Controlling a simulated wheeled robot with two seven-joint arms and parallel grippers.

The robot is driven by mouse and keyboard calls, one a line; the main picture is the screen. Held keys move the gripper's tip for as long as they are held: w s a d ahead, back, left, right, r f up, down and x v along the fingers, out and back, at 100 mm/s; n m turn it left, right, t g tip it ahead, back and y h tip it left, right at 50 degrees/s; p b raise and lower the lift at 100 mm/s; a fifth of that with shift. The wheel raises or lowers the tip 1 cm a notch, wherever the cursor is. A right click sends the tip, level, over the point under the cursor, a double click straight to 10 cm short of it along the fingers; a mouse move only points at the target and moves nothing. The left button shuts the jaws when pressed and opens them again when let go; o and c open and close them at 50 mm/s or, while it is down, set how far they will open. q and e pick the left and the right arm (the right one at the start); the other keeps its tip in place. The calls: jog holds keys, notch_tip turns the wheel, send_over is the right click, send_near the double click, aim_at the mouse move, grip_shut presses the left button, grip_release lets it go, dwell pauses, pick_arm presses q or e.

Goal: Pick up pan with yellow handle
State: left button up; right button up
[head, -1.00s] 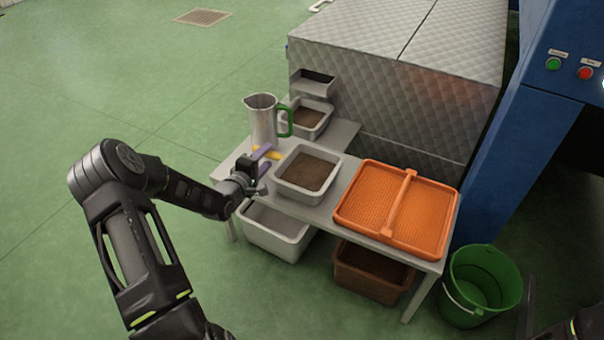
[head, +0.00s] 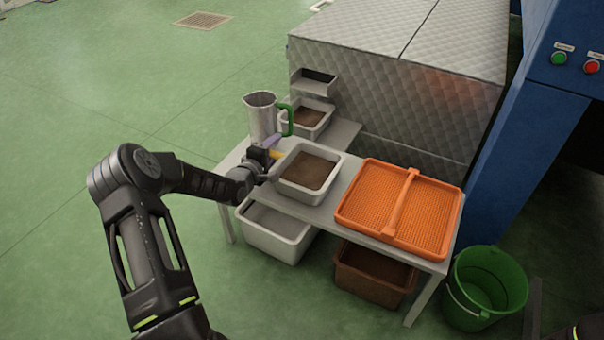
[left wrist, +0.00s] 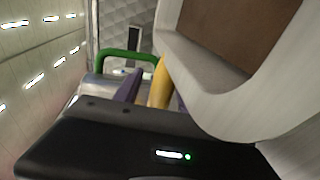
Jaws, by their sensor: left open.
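The pan (head: 340,165) is a pale grey tub with brown content, standing on the table. Its yellow handle (head: 277,154) shows at its left side. In the left wrist view the handle (left wrist: 160,82) stands near the pale pan wall (left wrist: 195,65). My left gripper (head: 269,150) has purple fingers and is open at the handle. In the left wrist view the handle shows between the fingers of my left gripper (left wrist: 155,98); whether they touch it I cannot tell. The handle's lower end is hidden. My right gripper is not in view.
A metal jug (head: 262,118) with a green handle stands just behind my left gripper. An orange tray (head: 435,215) lies to the right on the table (head: 335,208). Tubs stand below, a green bucket (head: 490,280) at right. A quilted metal machine (head: 400,105) stands behind.

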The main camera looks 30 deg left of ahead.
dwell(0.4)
pick_arm(q)
grip_shut()
dwell(0.4)
dwell(0.8)
jog(key=shift+r, duration=0.1)
